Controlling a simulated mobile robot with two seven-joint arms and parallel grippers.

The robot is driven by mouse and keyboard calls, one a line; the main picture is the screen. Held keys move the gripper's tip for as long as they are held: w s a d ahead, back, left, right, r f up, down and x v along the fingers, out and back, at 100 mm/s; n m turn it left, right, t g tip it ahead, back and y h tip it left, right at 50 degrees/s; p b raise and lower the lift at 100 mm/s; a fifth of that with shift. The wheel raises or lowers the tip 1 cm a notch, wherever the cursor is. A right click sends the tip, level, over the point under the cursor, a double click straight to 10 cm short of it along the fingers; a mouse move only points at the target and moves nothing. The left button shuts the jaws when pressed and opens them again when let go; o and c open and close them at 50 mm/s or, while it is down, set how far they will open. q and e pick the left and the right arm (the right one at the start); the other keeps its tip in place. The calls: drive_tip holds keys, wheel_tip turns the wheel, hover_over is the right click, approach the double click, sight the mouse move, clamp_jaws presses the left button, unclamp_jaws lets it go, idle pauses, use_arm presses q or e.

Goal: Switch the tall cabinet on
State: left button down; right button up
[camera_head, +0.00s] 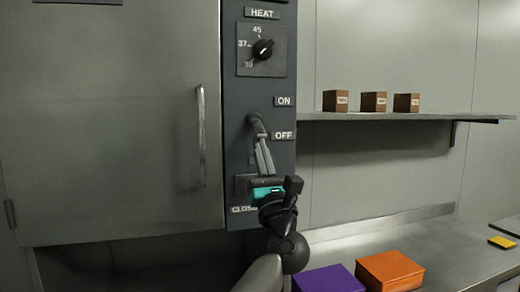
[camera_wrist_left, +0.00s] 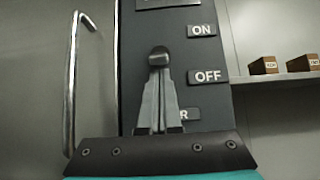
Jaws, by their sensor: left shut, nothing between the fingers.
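The tall cabinet has a grey door (camera_head: 110,120) on the left and a dark control panel (camera_head: 235,60) beside it. A dark lever switch (camera_head: 255,124) stands on the panel, left of the ON label (camera_head: 284,101) and OFF label (camera_head: 283,135). In the left wrist view the lever's rounded end (camera_wrist_left: 158,57) shows just beyond my fingertips. My left gripper (camera_head: 262,143) is shut and empty, its fingers pointing up at the lever from below. I cannot tell whether they touch it. The gripper hides part of the panel's lower labels. My right gripper is not in view.
A HEAT dial (camera_head: 263,49) sits above the lever. A vertical door handle (camera_head: 201,135) is to the left. A shelf (camera_head: 440,116) with small brown boxes is at right. Purple (camera_head: 328,279) and orange (camera_head: 389,270) boxes stand on the counter (camera_head: 455,250) below.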

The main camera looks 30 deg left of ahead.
use_arm(q)
drive_tip(key=shift+s+d+r+g+p, duration=0.15)
drive_tip(key=shift+r+g+p, duration=0.2)
drive_tip(key=shift+p, duration=0.3)
drive_tip(key=shift+f, duration=0.1)
